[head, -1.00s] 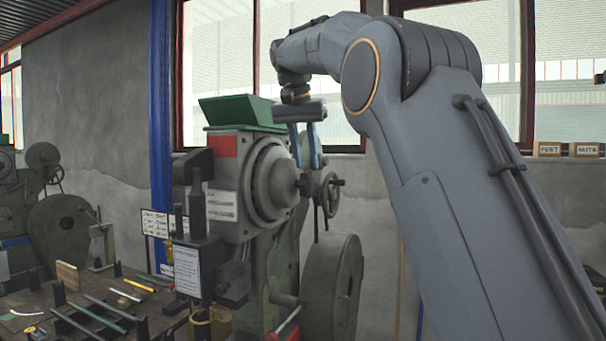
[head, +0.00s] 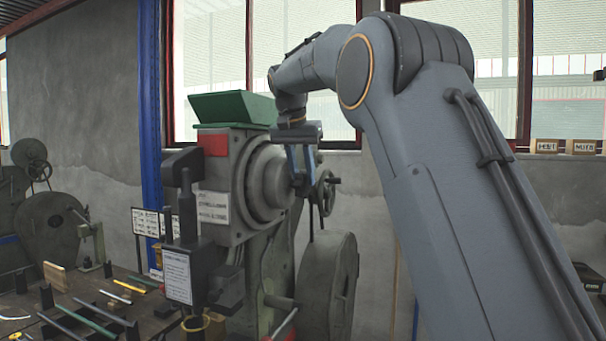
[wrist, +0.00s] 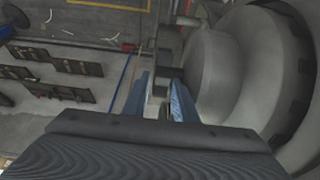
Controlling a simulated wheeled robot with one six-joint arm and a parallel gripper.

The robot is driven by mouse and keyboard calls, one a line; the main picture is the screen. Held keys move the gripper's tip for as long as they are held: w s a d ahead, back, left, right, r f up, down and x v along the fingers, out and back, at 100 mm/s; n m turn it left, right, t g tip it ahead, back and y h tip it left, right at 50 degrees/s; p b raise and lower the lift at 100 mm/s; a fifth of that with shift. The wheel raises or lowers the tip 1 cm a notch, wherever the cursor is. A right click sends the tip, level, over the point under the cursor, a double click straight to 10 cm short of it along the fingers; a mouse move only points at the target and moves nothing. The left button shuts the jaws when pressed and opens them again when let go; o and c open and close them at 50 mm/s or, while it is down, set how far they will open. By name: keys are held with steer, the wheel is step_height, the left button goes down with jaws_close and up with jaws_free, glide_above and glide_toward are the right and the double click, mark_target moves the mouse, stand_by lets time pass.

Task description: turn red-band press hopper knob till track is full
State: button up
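The red-band press (head: 245,200) stands in the middle of the head view, with a red band (head: 216,144) under its green hopper (head: 232,109). A round grey drum (head: 268,188) bulges from its side, and a small dark knob (head: 301,184) sits at the drum's tip. My gripper (head: 304,180) points down at the knob. Its two blue fingers stand apart, one on each side of it as far as I can tell. In the wrist view the fingers (wrist: 160,92) are apart beside the grey drum (wrist: 215,70). The fingers partly hide the knob, so contact is unclear.
A spoked handwheel (head: 326,193) and large flywheel (head: 328,287) are close right of the knob. A bench (head: 65,300) with rods and racks lies at left, below a second press (head: 45,215). Labelled boxes (head: 565,146) stand on the sill at right.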

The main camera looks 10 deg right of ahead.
mark_target(303, 184)
steer(key=shift+f, duration=0.1)
jaws_close()
steer(key=shift+f+b, duration=0.15)
steer(key=shift+b, duration=1.1)
steer(key=b, duration=0.2)
steer(key=t+h+b, duration=0.1)
steer(key=shift+s+a+f+t+b, duration=0.1)
steer(key=shift+s+a+t+b, duration=0.1)
steer(key=shift+t+b, duration=0.15)
steer(key=t+h+b, duration=0.1)
steer(key=b, duration=0.3)
steer(key=t+h+b, duration=0.1)
steer(key=b, duration=0.4)
steer(key=t+b, duration=0.1)
steer(key=b, duration=0.3)
steer(key=shift+s+a+f+t+h, duration=0.25)
steer(key=shift+s+h, duration=0.05)
steer(key=shift+h, duration=0.1)
steer(key=t+h+b, duration=0.1)
steer(key=b, duration=0.4)
steer(key=t+b, duration=0.1)
steer(key=b, duration=0.4)
steer(key=t+h+b, duration=0.1)
steer(key=b, duration=0.4)
steer(key=shift+s+a+f+t+h+b, duration=0.2)
steer(key=shift+s+f+t+h+b, duration=0.1)
steer(key=shift+f+b, duration=0.05)
